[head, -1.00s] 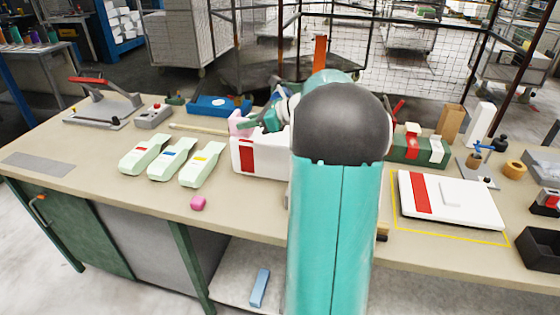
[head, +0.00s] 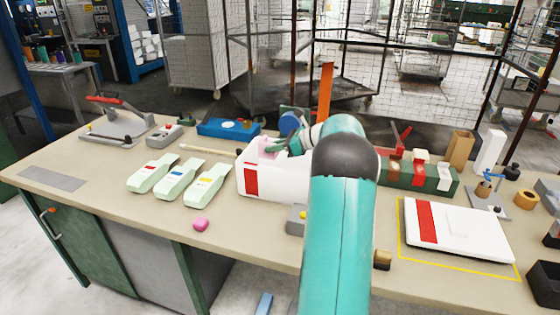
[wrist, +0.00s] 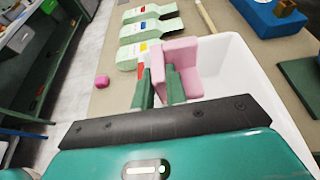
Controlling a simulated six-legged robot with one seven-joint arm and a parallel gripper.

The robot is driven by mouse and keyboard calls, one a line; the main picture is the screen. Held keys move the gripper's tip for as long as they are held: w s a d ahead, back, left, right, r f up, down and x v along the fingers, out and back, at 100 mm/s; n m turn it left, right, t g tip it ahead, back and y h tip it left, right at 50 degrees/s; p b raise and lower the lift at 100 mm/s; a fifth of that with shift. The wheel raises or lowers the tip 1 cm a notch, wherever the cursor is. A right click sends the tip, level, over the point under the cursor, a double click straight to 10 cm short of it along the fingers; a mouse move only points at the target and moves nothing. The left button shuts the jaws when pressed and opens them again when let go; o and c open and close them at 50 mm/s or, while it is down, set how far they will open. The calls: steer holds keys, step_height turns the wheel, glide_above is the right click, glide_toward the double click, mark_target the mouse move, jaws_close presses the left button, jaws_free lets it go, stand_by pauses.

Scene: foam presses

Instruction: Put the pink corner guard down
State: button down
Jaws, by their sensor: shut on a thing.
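The pink corner guard (head: 265,146) is at the left end of the white box with a red stripe (head: 283,184). In the wrist view the guard (wrist: 182,56) looks like an L of two upright pink walls, inside or just over the open white box (wrist: 238,65). My gripper (head: 274,148) is shut on the guard. Its dark green fingers show in the wrist view (wrist: 158,80), one each side of a pink wall. Whether the guard's lower edge touches the box floor cannot be told.
Several pale green pieces (head: 176,180) with coloured marks lie left of the box. A small pink block (head: 201,224) lies in front of them. A white lid with a red stripe (head: 465,228) lies inside a yellow outline at the right. A blue tray (head: 228,128) is behind.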

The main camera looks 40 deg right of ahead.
steer(key=d+f, duration=0.3)
steer(key=f, duration=0.3)
steer(key=shift+w+f, duration=0.25)
steer(key=shift+w, duration=0.05)
steer(key=shift+f, duration=0.6)
steer(key=c, duration=1.4)
jaws_free()
